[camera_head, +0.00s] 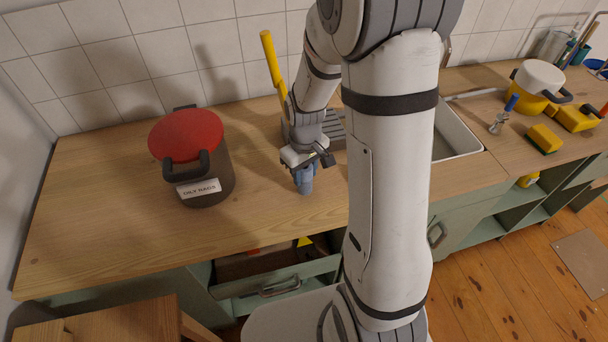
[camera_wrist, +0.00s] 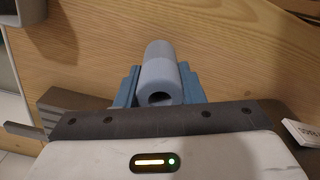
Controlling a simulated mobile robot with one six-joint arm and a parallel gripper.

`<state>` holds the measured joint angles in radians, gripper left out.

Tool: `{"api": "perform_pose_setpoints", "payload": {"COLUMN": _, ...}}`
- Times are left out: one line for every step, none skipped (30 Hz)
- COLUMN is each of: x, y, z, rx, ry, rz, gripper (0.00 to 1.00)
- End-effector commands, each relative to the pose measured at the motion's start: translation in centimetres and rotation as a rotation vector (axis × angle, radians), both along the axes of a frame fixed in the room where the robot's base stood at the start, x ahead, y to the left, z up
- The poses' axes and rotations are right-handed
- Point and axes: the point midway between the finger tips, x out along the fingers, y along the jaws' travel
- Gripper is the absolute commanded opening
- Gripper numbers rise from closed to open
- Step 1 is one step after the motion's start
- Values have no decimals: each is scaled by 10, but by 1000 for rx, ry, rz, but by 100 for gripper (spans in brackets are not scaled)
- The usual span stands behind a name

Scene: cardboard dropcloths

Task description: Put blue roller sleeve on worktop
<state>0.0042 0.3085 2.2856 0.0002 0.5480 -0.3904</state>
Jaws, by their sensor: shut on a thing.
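The blue roller sleeve (camera_head: 305,186) is a short blue cylinder at the worktop (camera_head: 110,213), right of the pot with the red lid. My gripper (camera_head: 304,171) is above it with its jaws shut on it. In the wrist view the sleeve (camera_wrist: 160,72) lies between the two blue finger pads, its hollow end facing the camera. Wooden worktop fills the background behind it. I cannot tell for sure whether the sleeve's lower end touches the wood.
A dark pot with a red lid (camera_head: 187,135), labelled oily rags, stands to the left. A grey ridged tray (camera_head: 334,128) with a yellow-handled tool is behind my gripper. A sink (camera_head: 455,135) lies right. An open drawer (camera_head: 275,283) is below the front edge. The worktop's left part is clear.

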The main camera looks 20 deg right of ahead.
Motion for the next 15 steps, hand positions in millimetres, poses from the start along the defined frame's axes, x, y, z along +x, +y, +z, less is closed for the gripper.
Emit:
{"api": "perform_pose_setpoints", "payload": {"x": 0, "y": 0, "z": -7, "rx": 0, "ry": 4, "rz": 1, "gripper": 13}}
{"api": "perform_pose_setpoints", "payload": {"x": 0, "y": 0, "z": -11, "rx": 0, "ry": 3, "rz": 1, "gripper": 13}}
{"api": "perform_pose_setpoints", "payload": {"x": 0, "y": 1, "z": -14, "rx": 0, "ry": 3, "rz": 1, "gripper": 13}}
{"api": "perform_pose_setpoints", "payload": {"x": 0, "y": 1, "z": -16, "rx": 1, "ry": 1, "rz": 1, "gripper": 13}}
{"api": "perform_pose_setpoints", "payload": {"x": 0, "y": 1, "z": -17, "rx": 0, "ry": 0, "rz": 2, "gripper": 13}}
{"api": "perform_pose_setpoints", "payload": {"x": 0, "y": 1, "z": -18, "rx": 0, "ry": -1, "rz": 2, "gripper": 13}}
{"api": "perform_pose_setpoints", "payload": {"x": 0, "y": 1, "z": -18, "rx": 0, "ry": -1, "rz": 2, "gripper": 13}}
{"api": "perform_pose_setpoints", "payload": {"x": 1, "y": 1, "z": -18, "rx": -1, "ry": -1, "rz": 2, "gripper": 13}}
{"api": "perform_pose_setpoints", "payload": {"x": 1, "y": 1, "z": -18, "rx": -1, "ry": -1, "rz": 2, "gripper": 13}}
{"api": "perform_pose_setpoints", "payload": {"x": 1, "y": 1, "z": -18, "rx": -1, "ry": -1, "rz": 2, "gripper": 13}}
{"api": "perform_pose_setpoints", "payload": {"x": 1, "y": 1, "z": -18, "rx": -1, "ry": -1, "rz": 3, "gripper": 13}}
{"api": "perform_pose_setpoints", "payload": {"x": 1, "y": 1, "z": -18, "rx": 0, "ry": -1, "rz": 3, "gripper": 13}}
{"api": "perform_pose_setpoints", "payload": {"x": 0, "y": 1, "z": -19, "rx": 0, "ry": -1, "rz": 3, "gripper": 13}}
{"api": "perform_pose_setpoints", "payload": {"x": 0, "y": 1, "z": -20, "rx": 0, "ry": -1, "rz": 3, "gripper": 13}}
{"api": "perform_pose_setpoints", "payload": {"x": 0, "y": 1, "z": -21, "rx": 0, "ry": -1, "rz": 3, "gripper": 13}}
